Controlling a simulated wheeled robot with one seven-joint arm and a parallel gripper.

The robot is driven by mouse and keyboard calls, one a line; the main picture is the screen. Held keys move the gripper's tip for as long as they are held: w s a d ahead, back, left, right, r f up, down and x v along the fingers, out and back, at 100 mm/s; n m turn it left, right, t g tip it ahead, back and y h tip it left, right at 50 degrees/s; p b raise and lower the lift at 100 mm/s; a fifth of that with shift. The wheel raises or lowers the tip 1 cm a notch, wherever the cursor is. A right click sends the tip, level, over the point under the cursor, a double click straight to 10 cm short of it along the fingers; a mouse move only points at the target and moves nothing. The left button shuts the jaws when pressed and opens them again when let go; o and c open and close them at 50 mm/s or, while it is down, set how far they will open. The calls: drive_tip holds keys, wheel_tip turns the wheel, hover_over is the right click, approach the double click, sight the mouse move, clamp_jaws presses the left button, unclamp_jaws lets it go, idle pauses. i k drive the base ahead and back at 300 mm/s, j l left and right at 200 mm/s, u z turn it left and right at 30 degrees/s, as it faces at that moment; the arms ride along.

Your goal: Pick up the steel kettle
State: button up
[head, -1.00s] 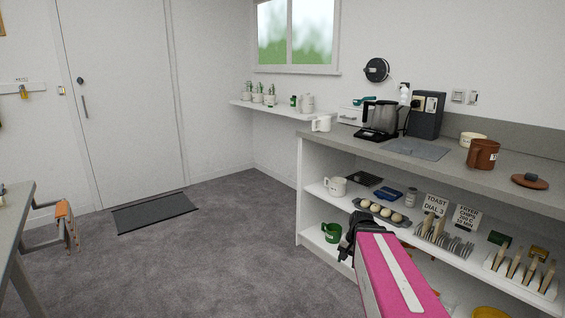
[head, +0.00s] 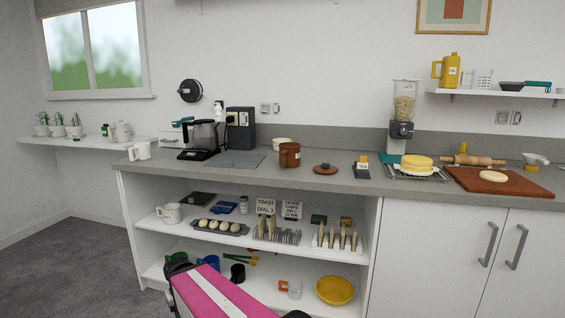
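The steel kettle (head: 203,135) has a dark grey body and a black handle. My pink arm link (head: 215,290) with a white stripe shows at the bottom, well below and in front of the counter. Its dark far end lies near the bottom shelf, and no fingers can be made out there. My arm is apart from the kettle.
The grey counter (head: 345,184) carries a white mug (head: 140,151) left of the kettle, and a grey mat (head: 240,159) and brown mug (head: 290,155) to its right. Open shelves below hold eggs, racks and mugs. Grey carpet at the lower left is free.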

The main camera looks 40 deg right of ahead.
sight(206, 136)
drive_tip(key=z, duration=1.4)
drive_tip(key=i+j, duration=0.1)
drive_tip(key=j, duration=0.6)
drive_tip(key=j+u, duration=0.1)
drive_tip(key=j, duration=0.65)
drive_tip(key=i+j, duration=0.15)
drive_tip(key=j, duration=0.55)
